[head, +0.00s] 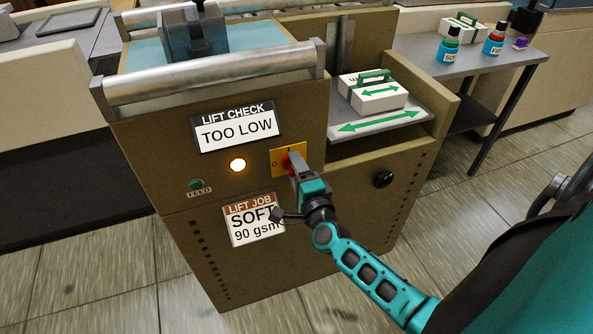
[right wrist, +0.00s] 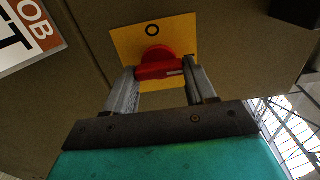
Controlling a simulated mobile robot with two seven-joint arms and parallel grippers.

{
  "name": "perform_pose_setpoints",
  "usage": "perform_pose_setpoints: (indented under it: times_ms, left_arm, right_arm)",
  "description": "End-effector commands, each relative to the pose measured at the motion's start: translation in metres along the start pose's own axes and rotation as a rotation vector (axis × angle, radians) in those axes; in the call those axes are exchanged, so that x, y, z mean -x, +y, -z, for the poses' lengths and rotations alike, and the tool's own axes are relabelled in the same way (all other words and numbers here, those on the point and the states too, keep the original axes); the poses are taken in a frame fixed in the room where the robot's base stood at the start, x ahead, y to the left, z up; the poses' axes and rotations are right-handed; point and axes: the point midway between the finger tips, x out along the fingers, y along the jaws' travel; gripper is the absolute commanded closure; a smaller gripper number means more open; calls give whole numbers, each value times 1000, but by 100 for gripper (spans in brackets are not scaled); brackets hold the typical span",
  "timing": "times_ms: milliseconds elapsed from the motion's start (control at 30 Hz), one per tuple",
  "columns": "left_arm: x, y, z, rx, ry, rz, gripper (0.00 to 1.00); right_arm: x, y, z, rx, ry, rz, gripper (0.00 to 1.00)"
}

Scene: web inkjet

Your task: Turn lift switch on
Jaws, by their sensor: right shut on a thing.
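The lift switch is a red knob (right wrist: 158,62) on a yellow plate (head: 275,161), on the front of a brown machine. My right gripper (head: 294,165) is shut on the red knob, one finger at each end of its bar in the right wrist view. There the bar lies roughly level, with a pale mark near its right end. An O shows at the top of the yellow plate (right wrist: 125,42), and a small dark mark is at its right edge. In the head view the gripper hides much of the knob. My left gripper is not in view.
A lit round lamp (head: 238,165) is left of the switch, under a "TOO LOW" sign (head: 236,130). A green FEED button (head: 196,184) and a "SOFT 90 gsm" card (head: 252,220) are nearby. A black knob (head: 383,179) is to the right, below a shelf with a white pack (head: 372,96).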

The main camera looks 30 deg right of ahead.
Motion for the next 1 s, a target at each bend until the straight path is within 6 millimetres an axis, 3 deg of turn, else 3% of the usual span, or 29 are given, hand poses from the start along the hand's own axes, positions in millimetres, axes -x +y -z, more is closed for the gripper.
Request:
perform_pose_setpoints:
  times_ms: [367, 400, 600, 667, 1000]
  left_arm:
    - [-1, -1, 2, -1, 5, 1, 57]
    - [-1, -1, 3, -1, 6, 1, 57]
    - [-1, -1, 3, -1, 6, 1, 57]
    - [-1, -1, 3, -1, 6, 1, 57]
    - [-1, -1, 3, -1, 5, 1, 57]
  right_arm:
    - [1, 1, -1, -11, -1, -3, 75]
    - [1, 1, -1, -11, -1, -3, 43]
    - [0, 1, 0, -9, 0, -2, 24]
    - [0, 1, 0, -8, 0, -2, 19]
    - [7, 1, 0, -6, 0, -2, 19]
